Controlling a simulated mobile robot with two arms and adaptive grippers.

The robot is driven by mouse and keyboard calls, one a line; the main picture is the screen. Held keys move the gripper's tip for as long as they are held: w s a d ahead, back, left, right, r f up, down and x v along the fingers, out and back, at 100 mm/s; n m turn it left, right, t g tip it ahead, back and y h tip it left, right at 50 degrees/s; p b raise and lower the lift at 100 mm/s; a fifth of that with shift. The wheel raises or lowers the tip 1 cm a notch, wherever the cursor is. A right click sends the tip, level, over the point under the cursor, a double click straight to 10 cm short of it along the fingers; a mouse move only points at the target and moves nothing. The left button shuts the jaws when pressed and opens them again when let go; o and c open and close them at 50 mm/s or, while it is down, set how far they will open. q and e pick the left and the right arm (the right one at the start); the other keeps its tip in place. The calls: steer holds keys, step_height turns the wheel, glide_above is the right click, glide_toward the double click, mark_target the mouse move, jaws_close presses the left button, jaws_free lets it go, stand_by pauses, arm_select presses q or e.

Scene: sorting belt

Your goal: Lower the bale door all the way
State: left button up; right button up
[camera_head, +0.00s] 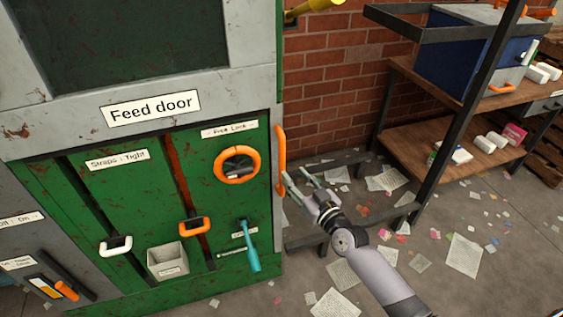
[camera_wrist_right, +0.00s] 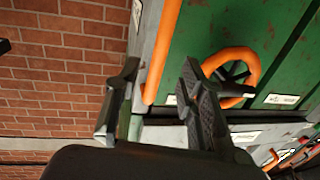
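A green machine front (camera_head: 70,215) has a "Feed door" sign on the grey frame above it. I can read no sign saying bale door. A vertical orange bar handle (camera_head: 280,160) is at the panel's right edge; it also shows in the right wrist view (camera_wrist_right: 166,45). My right gripper (camera_head: 294,173) is open at the lower end of this bar. In the right wrist view, the bar's end lies between the two spread fingers (camera_wrist_right: 160,75); I cannot tell whether they touch it. My left gripper is not in view.
An orange handwheel (camera_head: 237,165), an orange lever (camera_head: 194,226), a white lever (camera_head: 116,246), a teal lever (camera_head: 251,250) and a grey bin (camera_head: 167,262) are on the green front. A metal-framed shelf (camera_head: 440,150) stands to the right. Paper scraps litter the floor.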

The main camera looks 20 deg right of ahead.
mark_target(284, 164)
steer(key=x, duration=0.8)
steer(key=shift+b, duration=0.4)
steer(key=shift+c, duration=0.5)
jaws_close()
